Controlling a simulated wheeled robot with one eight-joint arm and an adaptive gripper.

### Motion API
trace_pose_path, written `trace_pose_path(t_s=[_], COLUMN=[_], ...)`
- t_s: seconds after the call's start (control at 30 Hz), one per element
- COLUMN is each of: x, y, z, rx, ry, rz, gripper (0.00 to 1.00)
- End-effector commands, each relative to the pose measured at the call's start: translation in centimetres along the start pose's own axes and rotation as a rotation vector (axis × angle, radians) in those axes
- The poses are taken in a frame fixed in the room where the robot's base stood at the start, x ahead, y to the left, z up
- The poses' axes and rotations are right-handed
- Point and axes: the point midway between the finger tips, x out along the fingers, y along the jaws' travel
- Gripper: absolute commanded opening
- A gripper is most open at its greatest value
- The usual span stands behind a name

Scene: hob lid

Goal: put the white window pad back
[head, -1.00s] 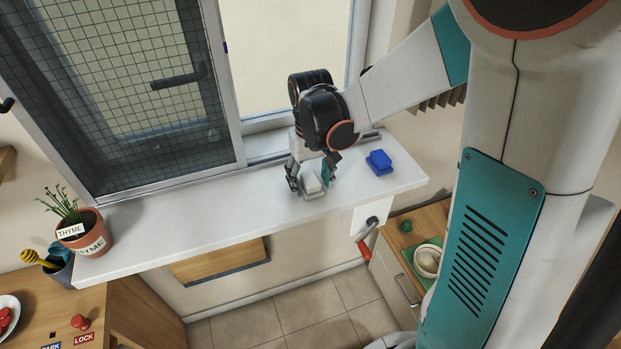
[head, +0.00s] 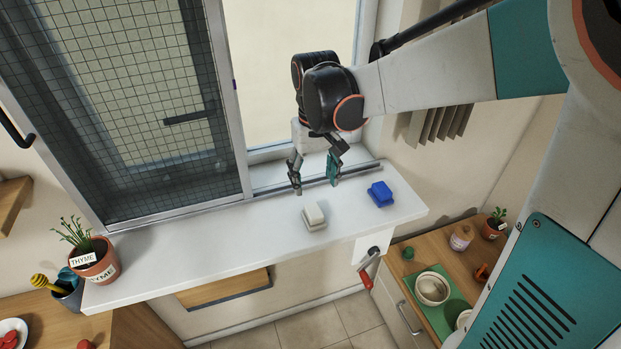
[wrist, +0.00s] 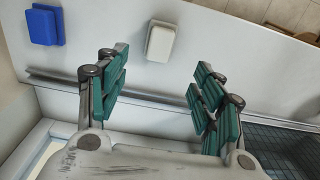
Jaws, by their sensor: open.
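The white window pad (head: 314,216) rests on the white window sill (head: 200,238), near the sill's front edge. It also shows in the wrist view (wrist: 161,41), beyond the fingertips. A blue pad (head: 380,193) sits to its right on the sill; in the wrist view the blue pad (wrist: 45,26) is at upper left. My gripper (head: 316,182) is open and empty, with teal finger pads. It hangs behind the white pad, on the window side near the rail, apart from both pads. The fingers also show in the wrist view (wrist: 160,88).
A sliding window with a mesh screen (head: 150,120) stands behind the sill, with a metal rail (head: 275,187) along its foot. A thyme pot (head: 95,262) stands at the sill's left end. A red-handled crank (head: 367,272) hangs below the right end. The sill's middle is clear.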

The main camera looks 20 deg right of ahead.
Motion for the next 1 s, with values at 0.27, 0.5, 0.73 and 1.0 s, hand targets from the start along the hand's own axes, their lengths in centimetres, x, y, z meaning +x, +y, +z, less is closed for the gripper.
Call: trace_pose_path(t_s=[0.27, 0.5, 0.73, 1.0], x=[-2.6, -5.0, -5.9, -5.6], y=[0.0, 0.0, 0.0, 0.0], z=[2.9, 7.4, 11.5, 14.5], rx=[0.0, 0.0, 0.0, 0.0], ry=[0.098, 0.275, 0.443, 0.588], rz=[0.0, 0.0, 0.0, 0.0], gripper=[0.61, 0.61, 0.61, 0.61])
